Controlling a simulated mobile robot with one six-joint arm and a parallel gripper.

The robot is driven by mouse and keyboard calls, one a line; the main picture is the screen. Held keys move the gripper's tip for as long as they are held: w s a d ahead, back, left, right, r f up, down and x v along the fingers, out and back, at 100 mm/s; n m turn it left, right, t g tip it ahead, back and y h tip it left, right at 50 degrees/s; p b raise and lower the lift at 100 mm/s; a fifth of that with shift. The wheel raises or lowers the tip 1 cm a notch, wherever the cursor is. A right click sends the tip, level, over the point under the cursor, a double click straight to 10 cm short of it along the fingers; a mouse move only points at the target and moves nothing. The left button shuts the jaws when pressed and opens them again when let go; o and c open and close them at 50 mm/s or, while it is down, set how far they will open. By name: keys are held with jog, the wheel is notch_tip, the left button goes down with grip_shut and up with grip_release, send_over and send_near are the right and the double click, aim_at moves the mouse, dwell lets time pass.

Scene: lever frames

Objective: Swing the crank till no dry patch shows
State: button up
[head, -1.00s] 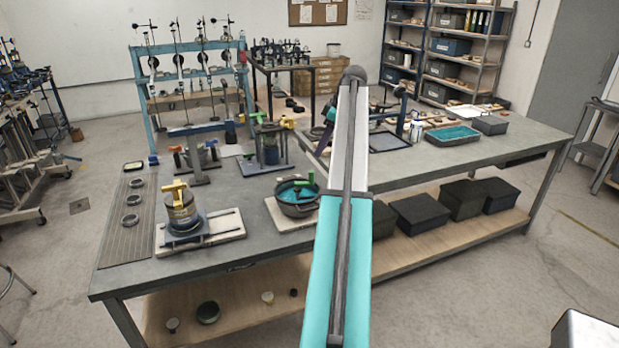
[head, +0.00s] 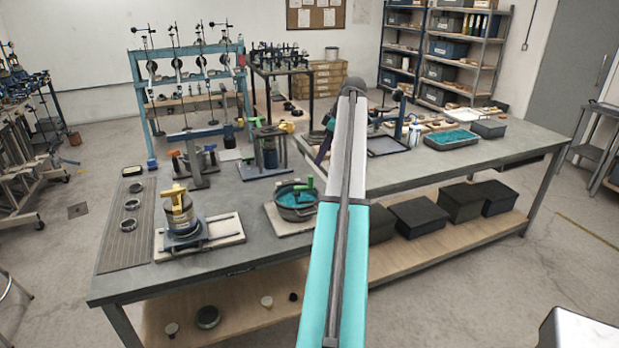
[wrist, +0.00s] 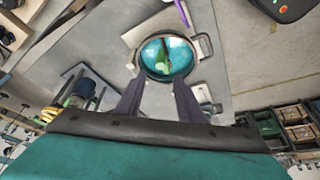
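A round dark pan (head: 299,214) with teal contents sits on a pale board on the bench, left of my arm in the head view. A crank with a green handle (head: 307,183) stands in it. The wrist view shows the pan (wrist: 190,62) just beyond my fingertips, with the green handle (wrist: 163,58) over the teal. My gripper (wrist: 157,80) is open, its two dark fingers apart with nothing between them. In the head view my arm hides most of the gripper. Whether a dry patch shows in the teal is too small to tell.
Left of the pan stands a grey canister with a yellow handle (head: 177,193) on a board. A press-like stand (head: 268,150) is behind the pan. A teal-filled tray (head: 452,140) lies to the right.

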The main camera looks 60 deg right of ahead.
aim_at(311, 176)
jog(key=p+x, duration=0.2)
jog(key=x, duration=0.8)
jog(key=shift+w+f, duration=0.1)
jog(key=shift+f, duration=0.1)
jog(key=shift+c, duration=0.5)
